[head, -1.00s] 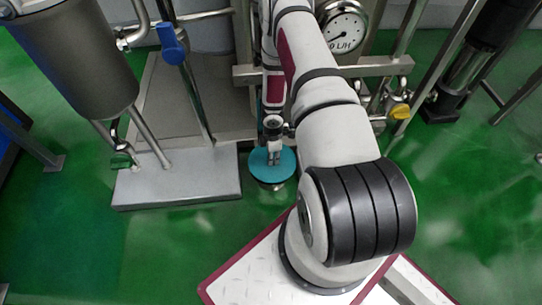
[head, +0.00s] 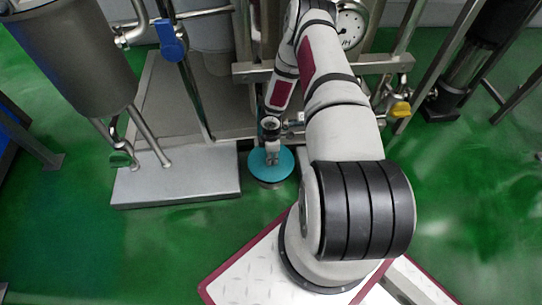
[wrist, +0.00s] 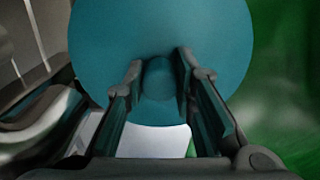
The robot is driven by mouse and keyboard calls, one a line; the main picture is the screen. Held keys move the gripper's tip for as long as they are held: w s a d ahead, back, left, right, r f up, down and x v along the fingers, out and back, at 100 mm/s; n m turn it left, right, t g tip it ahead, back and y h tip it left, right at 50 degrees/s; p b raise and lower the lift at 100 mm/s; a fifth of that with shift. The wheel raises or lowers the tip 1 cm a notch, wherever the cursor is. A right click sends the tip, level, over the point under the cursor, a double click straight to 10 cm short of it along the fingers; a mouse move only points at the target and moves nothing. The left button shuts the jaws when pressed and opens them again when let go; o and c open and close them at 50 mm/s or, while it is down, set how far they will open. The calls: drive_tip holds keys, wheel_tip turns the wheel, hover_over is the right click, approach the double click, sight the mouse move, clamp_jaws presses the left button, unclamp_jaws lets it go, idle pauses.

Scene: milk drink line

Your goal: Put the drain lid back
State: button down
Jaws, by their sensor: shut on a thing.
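The drain lid (head: 284,163) is a round teal disc near the floor, just right of the grey plinth. My gripper (head: 272,158) reaches down over it from above. In the wrist view the lid (wrist: 215,35) fills the upper middle, and my gripper (wrist: 158,80) is shut on the knob at its centre, one finger on each side. Below the lid a greyish round rim (head: 272,184) shows in the head view, mostly hidden by the lid. I cannot tell whether the lid touches it.
A grey plinth (head: 180,187) stands left of the lid, close to it. A steel tank (head: 75,55) with legs is at the upper left. Pipes with a yellow-handled valve (head: 400,109) are at the right. Green floor (head: 240,240) is open in front.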

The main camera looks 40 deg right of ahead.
drive_tip(key=shift+f+b, duration=0.4)
drive_tip(key=shift+f, duration=0.1)
drive_tip(key=c, duration=1.6)
unclamp_jaws()
drive_tip(key=shift+r, duration=0.1)
